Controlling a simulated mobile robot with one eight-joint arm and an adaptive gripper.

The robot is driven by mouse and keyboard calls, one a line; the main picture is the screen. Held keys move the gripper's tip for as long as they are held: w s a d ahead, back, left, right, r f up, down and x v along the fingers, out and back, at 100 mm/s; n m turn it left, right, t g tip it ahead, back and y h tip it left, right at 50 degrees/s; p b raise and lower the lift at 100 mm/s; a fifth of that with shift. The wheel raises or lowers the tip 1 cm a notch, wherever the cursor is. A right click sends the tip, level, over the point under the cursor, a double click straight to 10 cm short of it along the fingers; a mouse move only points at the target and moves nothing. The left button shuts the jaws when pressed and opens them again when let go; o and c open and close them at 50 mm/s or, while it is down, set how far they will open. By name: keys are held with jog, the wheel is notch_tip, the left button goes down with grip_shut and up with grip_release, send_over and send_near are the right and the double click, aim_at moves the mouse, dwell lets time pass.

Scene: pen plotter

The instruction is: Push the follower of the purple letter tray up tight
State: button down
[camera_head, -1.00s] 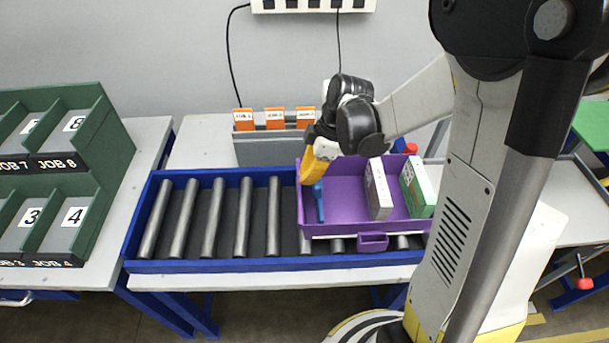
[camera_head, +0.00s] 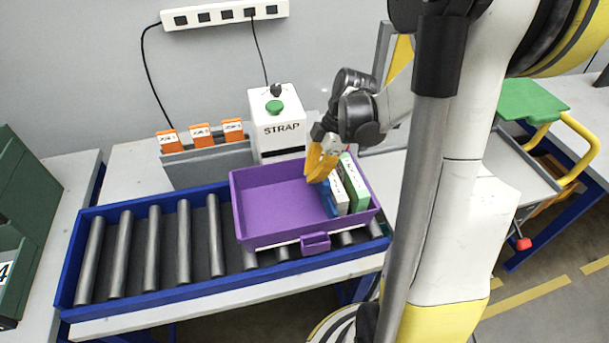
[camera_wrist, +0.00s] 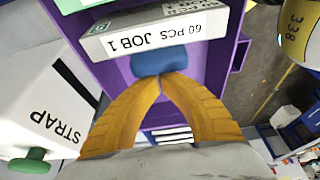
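The purple letter tray (camera_head: 270,200) sits on the roller conveyor. Its blue follower (camera_head: 328,200) stands inside, right of the middle, close against a white box (camera_head: 353,186). A green box (camera_head: 350,176) stands beyond the white box, near the tray's right end. My gripper (camera_head: 318,178), with yellow fingers, reaches down into the tray on the follower's left side. In the wrist view its fingertips (camera_wrist: 159,82) meet at the blue follower (camera_wrist: 158,62). The white box (camera_wrist: 150,38) there reads "60 PCS JOB 1". A narrow purple gap shows between it and the green box (camera_wrist: 85,4).
The conveyor's rollers (camera_head: 152,245) are bare left of the tray. A white STRAP machine (camera_head: 278,125) with a green button stands behind the tray. A grey rack (camera_head: 208,162) with orange-tabbed cards is at the back left. Green pigeonholes (camera_head: 30,200) stand at far left.

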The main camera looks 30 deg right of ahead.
dwell(0.3)
notch_tip(320, 180, up, 9)
jog(key=p, duration=0.3)
jog(key=w+a+g+h+p, duration=0.2)
jog(key=a+h, duration=0.4)
jog(key=a, duration=0.1)
jog(key=s+d+f+b, duration=0.1)
jog(key=d+f+b, duration=0.3)
jog(key=f, duration=0.5)
jog(key=shift+s+d+f, duration=0.25)
jog(key=shift+d+f, duration=0.15)
jog(key=shift+d, duration=0.7)
jog(key=shift+d, duration=0.1)
